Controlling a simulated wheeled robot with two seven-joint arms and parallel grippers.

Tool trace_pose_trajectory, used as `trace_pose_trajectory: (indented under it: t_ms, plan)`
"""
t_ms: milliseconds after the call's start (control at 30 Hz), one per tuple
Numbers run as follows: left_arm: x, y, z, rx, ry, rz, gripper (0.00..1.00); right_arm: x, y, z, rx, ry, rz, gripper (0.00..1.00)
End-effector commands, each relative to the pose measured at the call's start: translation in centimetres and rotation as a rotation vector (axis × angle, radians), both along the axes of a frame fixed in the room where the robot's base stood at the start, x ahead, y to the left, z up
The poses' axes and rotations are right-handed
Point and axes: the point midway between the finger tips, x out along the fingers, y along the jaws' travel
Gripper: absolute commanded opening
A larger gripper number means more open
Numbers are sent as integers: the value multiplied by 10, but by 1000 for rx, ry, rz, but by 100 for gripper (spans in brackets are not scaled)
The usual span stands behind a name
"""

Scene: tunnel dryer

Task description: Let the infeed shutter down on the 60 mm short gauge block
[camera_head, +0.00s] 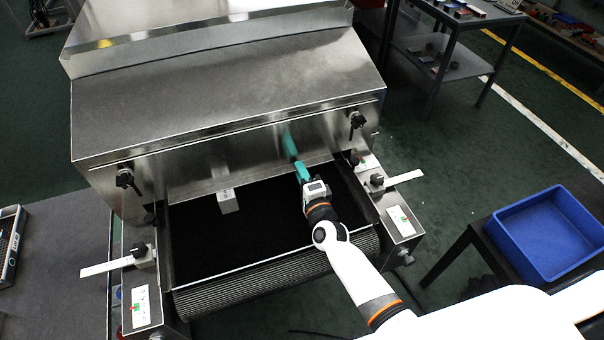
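The infeed shutter (228,158) is the shiny steel front panel of the dryer, with a black knob at its left (126,179) and another at its right (356,121). A small pale gauge block (229,205) with a marked face stands on the black belt (240,240), at or just in front of the shutter's lower edge; I cannot tell whether they touch. My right gripper (302,172) has teal fingers near the lower edge, right of the block, mirrored in the steel. Whether its fingers are open or shut is unclear. My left gripper is not in view.
Side rails carry black clamps with white strips at left (106,267) and right (402,178). A blue bin (545,232) stands on a stand at right. A grey table (62,255) is at left, and a workbench (455,62) with small parts is at back right.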

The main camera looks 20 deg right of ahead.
Motion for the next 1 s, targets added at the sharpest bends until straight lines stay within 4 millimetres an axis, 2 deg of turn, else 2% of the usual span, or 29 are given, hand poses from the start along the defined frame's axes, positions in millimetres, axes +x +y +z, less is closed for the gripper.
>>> trace_pose_trajectory:
  t_ms: [167, 267, 500, 700, 833, 1000]
  plan:
    - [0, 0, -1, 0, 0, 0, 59, -9, 0, -1, 0, 2, 0, 25]
    - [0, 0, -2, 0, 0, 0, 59, -25, -1, -1, 0, 1, 0, 25]
    - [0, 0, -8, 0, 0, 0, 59, -77, -3, -2, 1, 2, 0, 25]
    - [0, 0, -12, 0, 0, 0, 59, -109, -4, -2, -1, 2, 1, 25]
    - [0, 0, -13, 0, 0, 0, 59, -118, -4, -1, 0, 1, 0, 25]
    - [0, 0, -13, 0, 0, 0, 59, -120, -4, 0, 0, 0, 0, 25]
